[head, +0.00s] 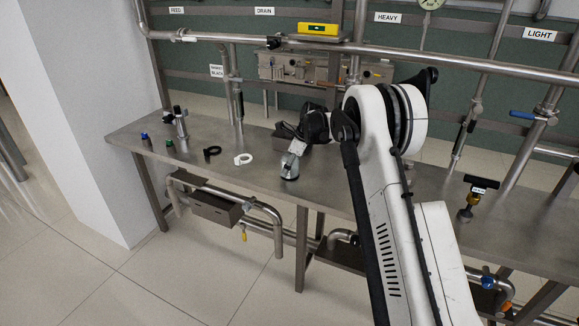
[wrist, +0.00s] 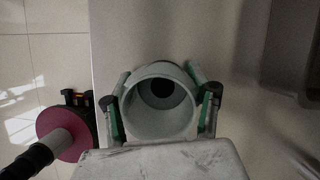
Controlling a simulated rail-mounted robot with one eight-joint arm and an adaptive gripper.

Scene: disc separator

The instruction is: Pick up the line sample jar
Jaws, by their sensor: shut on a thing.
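The jar (wrist: 139,117) is a pale grey, open-topped cylinder seen from above in the wrist view. In the head view the jar (head: 289,170) shows as a small metallic and whitish cylinder near the front edge of the steel bench, upright or nearly so. My gripper (wrist: 161,108) has its green-lined fingers on either side of the jar, shut on it. In the head view my gripper (head: 297,147) is just above the jar and hides part of it. Whether the jar's base touches the bench cannot be told.
The steel bench (head: 345,195) carries a white ring (head: 243,159), a black ring (head: 211,152), and small green-capped (head: 170,147) and blue-capped (head: 145,139) items to the left. Pipes (head: 440,63) run behind.

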